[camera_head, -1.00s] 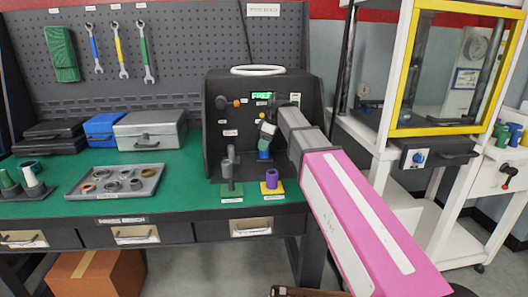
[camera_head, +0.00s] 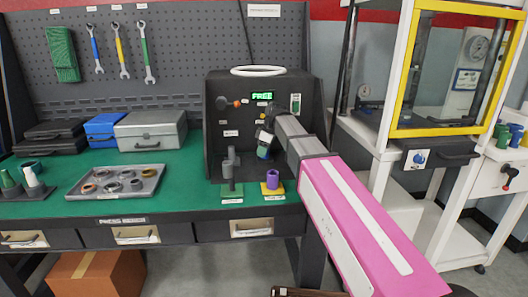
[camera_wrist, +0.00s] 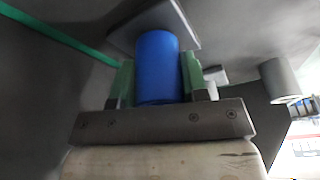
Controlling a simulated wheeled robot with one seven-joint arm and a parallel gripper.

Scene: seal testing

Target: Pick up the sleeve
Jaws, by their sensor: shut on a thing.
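The blue sleeve (camera_wrist: 157,68) is an upright-looking cylinder in the wrist view. The green fingers of my gripper (camera_wrist: 158,80) sit on either side of it and are shut on it. A grey plate (camera_wrist: 185,28) shows right by the sleeve's far end; whether they touch I cannot tell. In the head view my gripper (camera_head: 265,146) is low in front of the dark press housing (camera_head: 225,105), and it mostly hides the sleeve there.
A purple cylinder (camera_head: 272,178) stands on a yellow base just below my gripper. A grey post (camera_head: 231,168) on a green base stands to its left. A tray (camera_head: 152,187) of rings and a grey case (camera_head: 150,132) are further left. A lit sign (camera_head: 262,97) reads FREE.

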